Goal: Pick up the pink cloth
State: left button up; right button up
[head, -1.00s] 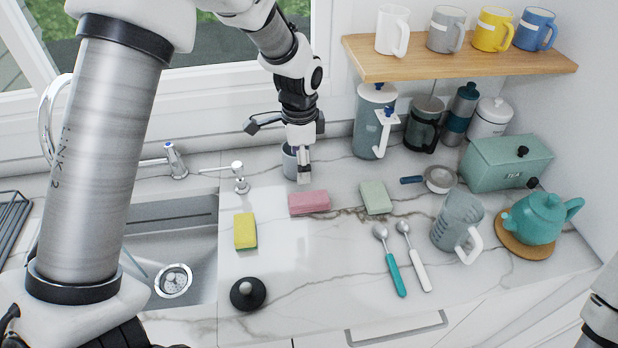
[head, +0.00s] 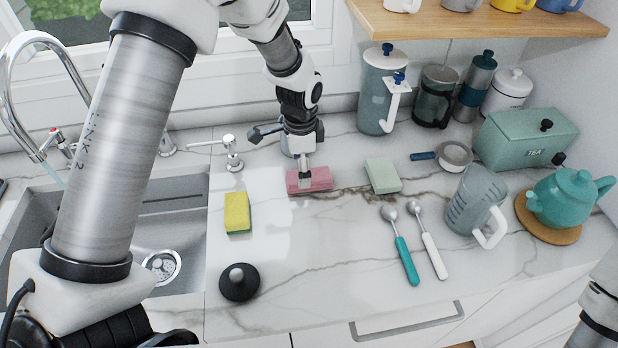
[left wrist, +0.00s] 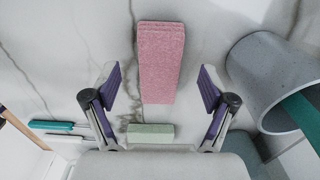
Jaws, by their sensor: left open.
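The pink cloth (head: 321,179) is a folded block lying flat on the marble counter. In the left wrist view the pink cloth (left wrist: 161,55) lies lengthwise between and beyond the fingertips. My left gripper (head: 304,180) points down over it and hides part of it. In the left wrist view the left gripper (left wrist: 160,82) is open, with one finger on each side of the cloth's near end and nothing held. I cannot tell how far the fingertips are above the counter. My right gripper is out of view.
A pale green folded cloth (head: 383,176) lies to the right. A grey cup (left wrist: 268,75) stands close beside the left gripper. A yellow sponge (head: 237,213) and black stopper (head: 239,282) lie near the sink (head: 180,215). Two spoons (head: 402,247) lie right of a clear front area.

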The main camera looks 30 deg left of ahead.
pick_arm(q)
notch_tip(320, 180, down, 3)
jog(key=shift+w+f, duration=0.1)
jog(key=shift+f, duration=0.2)
jog(key=shift+r, duration=0.1)
jog(key=c, duration=1.2)
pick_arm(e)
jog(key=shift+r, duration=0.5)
pick_arm(q)
jog(key=shift+c, duration=0.2)
notch_tip(320, 180, up, 10)
jog(key=shift+b, duration=0.65)
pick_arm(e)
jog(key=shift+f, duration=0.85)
pick_arm(q)
jog(key=shift+o, duration=1.3)
jog(key=shift+c, duration=0.7)
